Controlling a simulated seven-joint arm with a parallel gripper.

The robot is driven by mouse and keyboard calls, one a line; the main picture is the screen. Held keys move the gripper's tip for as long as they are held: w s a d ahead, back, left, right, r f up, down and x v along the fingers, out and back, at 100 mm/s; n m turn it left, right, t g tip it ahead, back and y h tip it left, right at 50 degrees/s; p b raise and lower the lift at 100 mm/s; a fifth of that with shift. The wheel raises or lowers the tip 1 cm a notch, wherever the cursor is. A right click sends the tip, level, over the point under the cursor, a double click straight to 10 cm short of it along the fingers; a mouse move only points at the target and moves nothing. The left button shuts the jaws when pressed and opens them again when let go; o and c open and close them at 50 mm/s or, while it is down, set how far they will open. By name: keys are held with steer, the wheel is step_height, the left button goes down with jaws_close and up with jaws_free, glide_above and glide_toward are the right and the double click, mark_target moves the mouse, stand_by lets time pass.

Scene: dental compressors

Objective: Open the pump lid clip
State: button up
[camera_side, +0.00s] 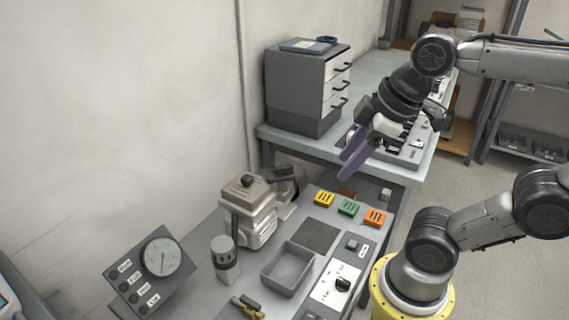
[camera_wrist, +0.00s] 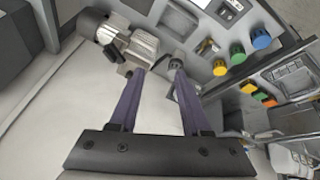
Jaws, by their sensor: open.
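The pump (camera_side: 250,222) is a beige, box-shaped unit with a flat lid (camera_side: 247,192) and a black knob on top. It stands on the near bench against the wall, with a dark motor-like part behind it. I cannot make out the lid clip clearly. What looks like the same pump shows at the upper left of the wrist view (camera_wrist: 132,46). My gripper (camera_side: 349,164), with purple fingers, is open and empty, high and to the right of the pump in the side view. In the wrist view its fingertips (camera_wrist: 158,72) are well apart, with nothing held between them.
A grey open tray (camera_side: 265,281), a grey cylinder (camera_side: 225,259) and a dial gauge box (camera_side: 152,270) stand near the pump. Yellow, green (camera_side: 348,208) and orange blocks lie to its right. A drawer cabinet (camera_side: 296,90) stands on the higher bench behind.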

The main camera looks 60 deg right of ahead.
steer(key=w+d+r+n+g, duration=0.2)
steer(key=w+r+n, duration=0.2)
steer(key=w, duration=0.2)
steer(key=n+g, duration=0.1)
steer(key=g, duration=0.2)
glide_above(285, 166)
step_height(285, 166, down, 5)
step_height(285, 166, down, 14)
steer(key=shift+r, duration=0.15)
steer(key=shift+c, duration=0.3)
jaws_close()
